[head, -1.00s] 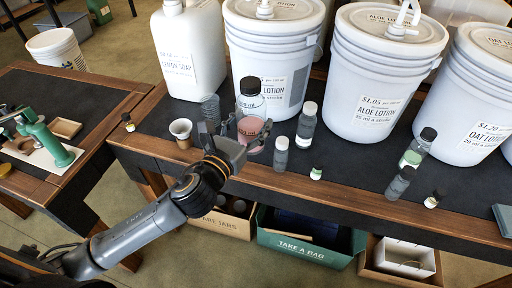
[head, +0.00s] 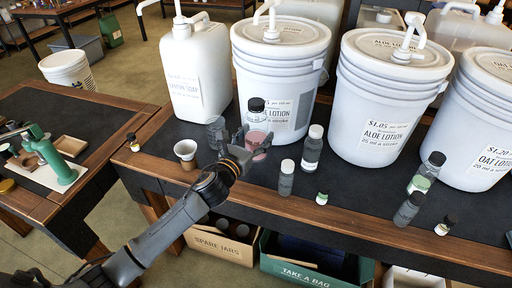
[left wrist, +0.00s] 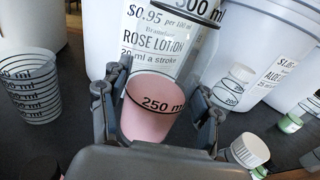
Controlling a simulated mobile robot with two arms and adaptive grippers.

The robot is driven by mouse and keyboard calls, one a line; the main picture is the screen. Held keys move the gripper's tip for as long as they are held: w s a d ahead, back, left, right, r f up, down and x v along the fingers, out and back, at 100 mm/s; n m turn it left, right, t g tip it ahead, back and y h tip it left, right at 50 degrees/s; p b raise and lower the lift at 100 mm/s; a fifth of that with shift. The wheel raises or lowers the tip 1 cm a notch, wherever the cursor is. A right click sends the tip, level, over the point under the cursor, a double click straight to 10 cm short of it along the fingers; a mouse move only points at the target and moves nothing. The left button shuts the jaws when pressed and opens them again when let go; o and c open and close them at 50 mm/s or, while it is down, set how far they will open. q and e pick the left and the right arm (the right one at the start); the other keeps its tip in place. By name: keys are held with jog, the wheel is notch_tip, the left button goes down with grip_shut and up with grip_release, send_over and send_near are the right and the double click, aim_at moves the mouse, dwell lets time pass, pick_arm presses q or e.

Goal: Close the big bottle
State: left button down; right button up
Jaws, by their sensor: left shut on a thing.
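The largest clear bottle (head: 256,115), with a black cap (head: 256,103) at its top, stands on the counter before the rose lotion bucket. I cannot tell how tightly the cap sits. In the left wrist view the bottle (left wrist: 196,45) shows behind a cup, its upper part cut off by the frame edge. My left gripper (head: 243,143) is shut on this pink cup (head: 259,139), marked 250 ml, just in front of the bottle. In the left wrist view the cup (left wrist: 150,115) sits between the fingers, its base hidden. My right gripper is not in view.
A clear measuring cup (head: 215,130) and a small cup (head: 186,150) stand to the left. White-capped bottles (head: 312,150) (head: 286,178) and a small green jar (head: 322,198) stand to the right. Large pump buckets (head: 275,80) (head: 385,105) line the back.

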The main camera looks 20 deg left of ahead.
aim_at(256, 145)
pick_arm(q)
jog(key=shift+w+a+f, duration=0.25)
jog(key=shift+w+f, duration=0.65)
jog(key=shift+w+f, duration=0.15)
jog(key=shift+f, duration=0.15)
jog(key=shift+f+b, duration=0.45)
jog(key=shift+f, duration=1.1)
jog(key=shift+f, duration=0.1)
jog(key=c, duration=0.7)
grip_release()
jog(key=shift+f, duration=0.2)
jog(key=shift+c, duration=0.2)
jog(key=o, duration=0.4)
jog(key=shift+r, duration=0.1)
